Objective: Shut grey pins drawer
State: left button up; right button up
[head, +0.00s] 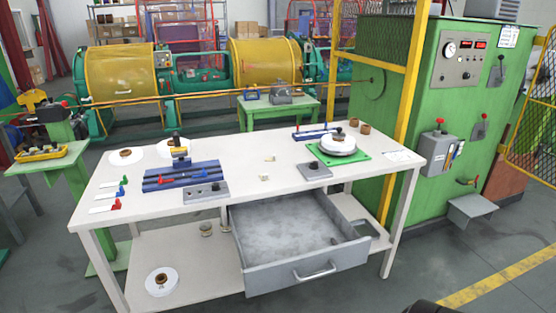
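The grey drawer (262,281) under the white workbench is pulled far out toward me. Its silver bar handle (314,271) is on the front panel. The inside looks mostly bare, with a small dark spot near the right side that is too small to make out. I see no pins clearly. Neither of my grippers is in view.
A lower shelf (200,279) holds another spool (161,281). A green control cabinet (425,95) stands right. Floor before the drawer looks clear.

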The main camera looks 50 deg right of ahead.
aim_at(283, 241)
jog(key=z, duration=1.75)
